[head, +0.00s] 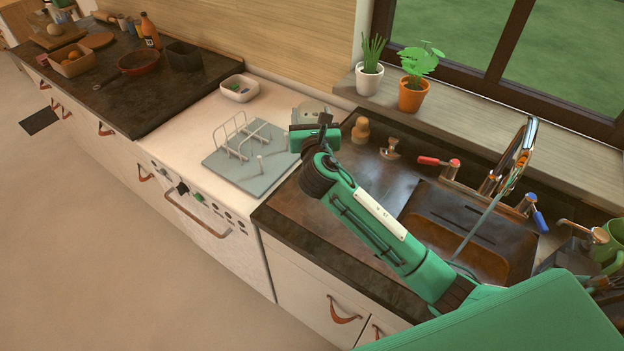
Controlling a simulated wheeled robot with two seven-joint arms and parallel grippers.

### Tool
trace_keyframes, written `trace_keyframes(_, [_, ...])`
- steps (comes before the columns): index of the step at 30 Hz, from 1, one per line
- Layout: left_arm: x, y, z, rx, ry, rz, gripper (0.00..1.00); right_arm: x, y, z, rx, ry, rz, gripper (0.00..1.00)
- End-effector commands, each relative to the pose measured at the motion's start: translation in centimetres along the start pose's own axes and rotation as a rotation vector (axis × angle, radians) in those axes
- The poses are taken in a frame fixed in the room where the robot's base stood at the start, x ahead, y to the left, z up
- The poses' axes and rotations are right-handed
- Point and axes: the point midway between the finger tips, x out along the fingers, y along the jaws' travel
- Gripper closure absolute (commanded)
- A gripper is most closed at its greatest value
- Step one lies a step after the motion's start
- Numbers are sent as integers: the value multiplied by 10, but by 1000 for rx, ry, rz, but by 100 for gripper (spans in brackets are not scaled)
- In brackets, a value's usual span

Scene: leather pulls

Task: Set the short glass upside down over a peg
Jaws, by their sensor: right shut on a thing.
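My right gripper (314,138) is at the right edge of the grey drying tray (222,163), at the counter seam. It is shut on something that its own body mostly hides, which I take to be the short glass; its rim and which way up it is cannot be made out. A pale rounded shape (312,109) shows just behind the gripper, and I cannot tell whether it is part of the glass. The tray has a white wire rack (236,133) at its left and upright pale pegs (260,162) nearer its front. My left gripper is out of view.
A small white tub (239,88) stands behind the tray. A wooden shaker (360,131), a brush (390,149) and the sink (460,235) with its tap lie to the right. Potted plants stand on the sill (460,118). White worktop left of the tray is clear.

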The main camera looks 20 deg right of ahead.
Motion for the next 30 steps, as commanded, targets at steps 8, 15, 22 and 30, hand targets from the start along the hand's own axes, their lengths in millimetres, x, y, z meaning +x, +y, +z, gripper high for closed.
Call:
trace_keyframes(8, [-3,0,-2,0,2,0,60,-1,0,-74,-3,8,-1,66])
trace_keyframes(15, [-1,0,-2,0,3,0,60,-1,0,-128,-3,4,0,66])
trace_keyframes(22, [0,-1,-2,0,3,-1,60,-1,0,-148,-2,3,1,66])
trace_keyframes(30, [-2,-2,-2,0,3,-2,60,-1,0,-182,-2,3,1,66])
